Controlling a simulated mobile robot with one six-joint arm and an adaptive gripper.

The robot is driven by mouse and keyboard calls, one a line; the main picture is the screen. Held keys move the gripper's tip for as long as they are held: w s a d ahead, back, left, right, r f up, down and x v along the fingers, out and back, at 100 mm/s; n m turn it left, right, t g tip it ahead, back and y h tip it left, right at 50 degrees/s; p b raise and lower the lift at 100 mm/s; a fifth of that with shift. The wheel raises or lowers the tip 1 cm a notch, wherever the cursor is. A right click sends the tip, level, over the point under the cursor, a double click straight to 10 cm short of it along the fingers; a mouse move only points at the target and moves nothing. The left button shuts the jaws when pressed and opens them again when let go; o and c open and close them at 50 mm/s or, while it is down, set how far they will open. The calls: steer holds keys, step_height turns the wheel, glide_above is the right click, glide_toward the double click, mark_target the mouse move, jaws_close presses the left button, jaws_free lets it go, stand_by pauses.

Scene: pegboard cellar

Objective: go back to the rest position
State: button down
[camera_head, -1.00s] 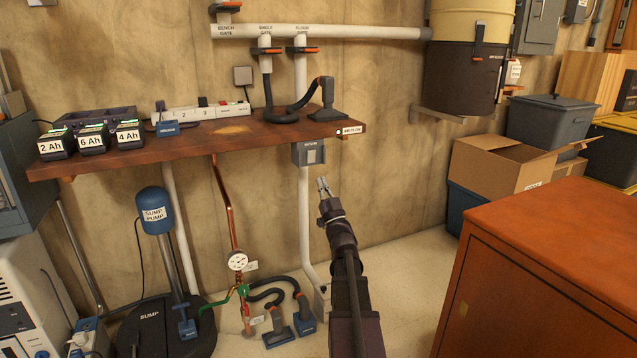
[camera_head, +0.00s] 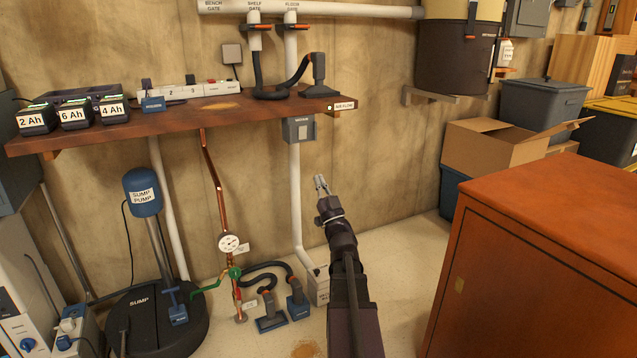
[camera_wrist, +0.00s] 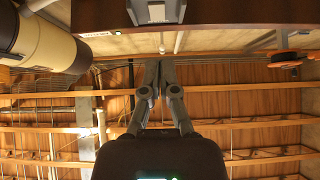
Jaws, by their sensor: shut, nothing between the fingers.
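My gripper (camera_head: 321,184) is raised in the middle of the head view, with its fingers pointing up. It is shut and empty. It stands in front of the wall, to the right of the white pipe and below the shelf's right end. In the wrist view the gripper (camera_wrist: 158,65) points up toward the ceiling beams, and its fingers meet with nothing between them.
A wooden shelf (camera_head: 185,122) with batteries is on the wall, with a grey box (camera_head: 299,130) under it. An orange cabinet (camera_head: 545,255) stands close on the right, a cardboard box (camera_head: 490,143) behind it. The sump pump (camera_head: 142,193) is at left.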

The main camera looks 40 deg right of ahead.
stand_by(0.5)
steer(key=w+a+f+m+g+h+p, duration=0.2)
steer(key=w+a+f+m+g+p, duration=0.25)
steer(key=w+a+g, duration=0.3)
steer(key=w+a+f+n+g+y+p, duration=0.2)
steer(key=a+f+g+y+p, duration=0.15)
steer(key=a+f+g, duration=0.5)
steer(key=s+a+f+n+g+y+p, duration=0.1)
steer(key=s+a+n+g+y+p, duration=0.15)
steer(key=s+a, duration=0.5)
steer(key=s+a+n+g+y+p, duration=0.1)
steer(key=s+a+g+p, duration=0.25)
steer(key=a, duration=0.75)
steer(key=s+a+f+n+g+y+p, duration=0.1)
steer(key=s+a+n+g+y+p, duration=0.15)
steer(key=s+a, duration=0.5)
step_height(320, 180, up, 38)
steer(key=w+a+p, duration=0.1)
steer(key=w+p, duration=0.1)
steer(key=p, duration=3.5)
steer(key=shift+f+g, duration=0.15)
steer(key=shift+g, duration=0.3)
steer(key=shift+a, duration=0.1)
